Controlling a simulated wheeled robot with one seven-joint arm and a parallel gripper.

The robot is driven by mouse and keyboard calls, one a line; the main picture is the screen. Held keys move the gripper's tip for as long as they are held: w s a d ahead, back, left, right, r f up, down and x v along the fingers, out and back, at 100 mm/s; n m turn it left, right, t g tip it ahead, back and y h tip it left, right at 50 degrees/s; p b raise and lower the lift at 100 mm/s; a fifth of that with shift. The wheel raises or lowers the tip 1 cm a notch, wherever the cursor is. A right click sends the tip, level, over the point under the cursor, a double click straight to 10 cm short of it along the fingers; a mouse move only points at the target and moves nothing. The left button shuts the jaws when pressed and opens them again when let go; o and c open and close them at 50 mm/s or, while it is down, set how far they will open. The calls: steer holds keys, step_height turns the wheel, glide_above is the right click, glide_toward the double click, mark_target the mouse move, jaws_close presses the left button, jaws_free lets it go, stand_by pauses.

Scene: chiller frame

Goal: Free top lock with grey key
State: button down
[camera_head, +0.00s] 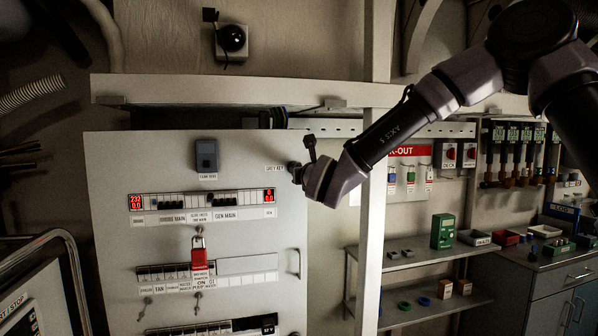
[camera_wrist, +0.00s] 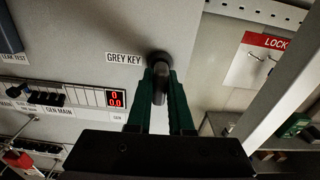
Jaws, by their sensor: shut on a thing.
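The grey key (camera_wrist: 159,85) is a small dark grey piece at the panel's right edge, beside the "GREY KEY" label (camera_wrist: 124,58). My gripper (camera_wrist: 160,92) has its green fingers shut on it, with a dark round shape on the panel just beyond. In the head view my gripper (camera_head: 296,172) is at the right edge of the cabinet panel (camera_head: 120,200); the key is too small to make out there. A red padlock (camera_head: 199,259) hangs below the upper breaker row, left of and below my gripper; it also shows in the wrist view (camera_wrist: 18,158).
A grey box (camera_head: 206,155) sits on the panel's upper part. Small keys (camera_head: 197,300) hang lower down. A pale upright post (camera_head: 373,200) stands close right of my gripper. A lock-out board (camera_head: 411,175) and shelves are farther right. Space before the panel is clear.

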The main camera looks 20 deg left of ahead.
steer(key=shift+x, duration=0.9)
stand_by(0.3)
steer(key=shift+d, duration=0.1)
steer(key=shift+r+m, duration=0.1)
steer(key=shift+m, duration=0.3)
steer(key=shift+s+d, duration=0.15)
steer(key=shift+s, duration=0.2)
stand_by(0.5)
steer(key=shift+w, duration=0.25)
steer(key=c, duration=0.7)
jaws_free()
steer(key=shift+a, duration=0.2)
steer(key=shift+c, duration=0.2)
steer(key=shift+o, duration=0.3)
steer(key=o, duration=0.4)
steer(key=shift+o, duration=0.2)
